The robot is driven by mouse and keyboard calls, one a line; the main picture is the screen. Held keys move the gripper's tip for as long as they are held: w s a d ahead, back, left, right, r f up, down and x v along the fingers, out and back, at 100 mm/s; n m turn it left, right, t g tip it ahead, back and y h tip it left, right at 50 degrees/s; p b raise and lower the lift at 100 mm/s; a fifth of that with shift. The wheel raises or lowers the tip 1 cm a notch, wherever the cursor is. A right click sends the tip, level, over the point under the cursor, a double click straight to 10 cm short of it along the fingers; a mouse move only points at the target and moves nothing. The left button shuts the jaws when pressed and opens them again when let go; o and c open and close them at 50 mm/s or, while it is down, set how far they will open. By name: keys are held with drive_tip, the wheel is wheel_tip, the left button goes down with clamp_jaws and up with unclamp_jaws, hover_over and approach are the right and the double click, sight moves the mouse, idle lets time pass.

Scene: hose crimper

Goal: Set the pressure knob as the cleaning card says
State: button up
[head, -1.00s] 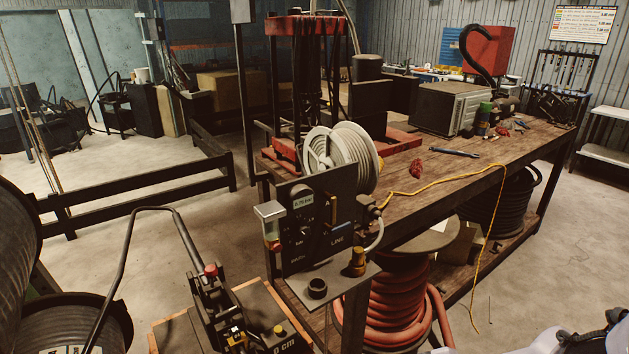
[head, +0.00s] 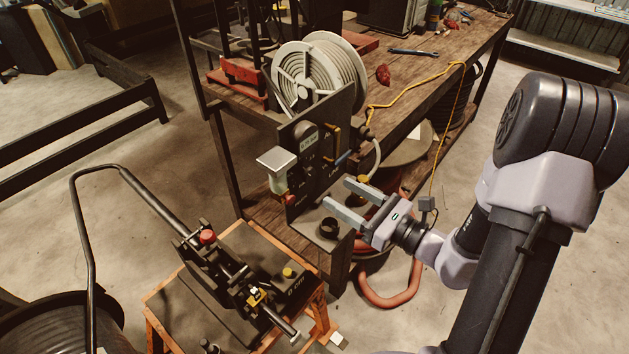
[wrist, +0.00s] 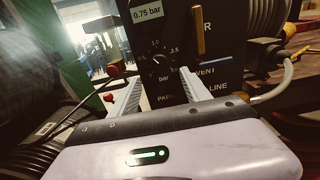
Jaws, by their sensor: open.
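The black panel (head: 323,138) stands at the near end of the bench. In the wrist view its label (wrist: 147,13) reads 0.75 bar. My gripper (head: 339,194) is open and empty in front of the panel, low and to the right. In the wrist view my gripper's fingers (wrist: 160,80) point at the panel, apart from each other, with the knob seen between and beyond them. No cleaning card can be made out now.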

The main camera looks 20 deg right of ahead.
sight(311, 177)
drive_tip(key=x, duration=0.8)
drive_tip(key=shift+b, duration=0.35)
drive_tip(key=shift+s, duration=0.1)
clamp_jaws()
